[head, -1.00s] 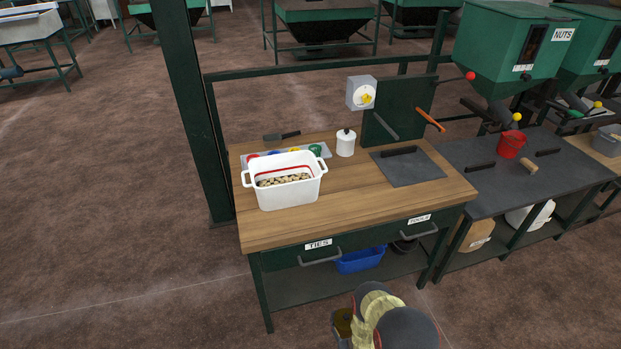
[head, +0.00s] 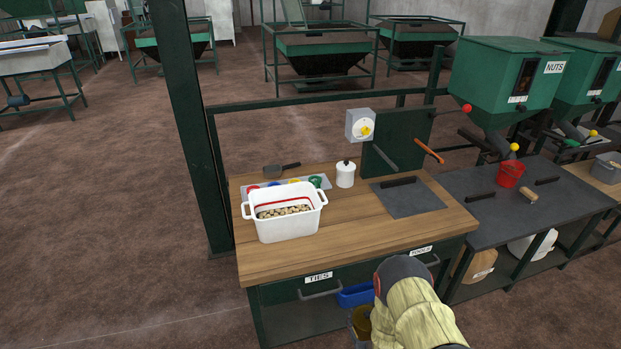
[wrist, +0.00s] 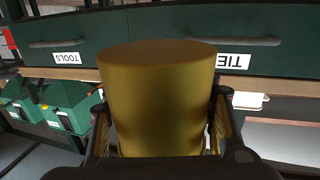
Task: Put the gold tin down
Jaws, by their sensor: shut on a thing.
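The gold tin (wrist: 157,95) fills the middle of the wrist view, between the two fingers of my gripper (wrist: 160,128), which is shut on it. In the head view a small part of the tin (head: 361,322) shows low at the front of the wooden bench (head: 270,262), beside my arm. My arm hides most of my gripper there. The tin is in front of the bench, near the drawers marked TIES (head: 319,279) and TOOLS (head: 421,251), and below the bench top in the head view.
On the bench stand a white tub (head: 285,225) of nuts, a white lidded jar (head: 345,174) and a dark grey plate (head: 408,198). The front right of the bench top is clear. A blue bin (head: 355,294) sits under the drawers. A red bucket (head: 510,174) stands on the dark table at right.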

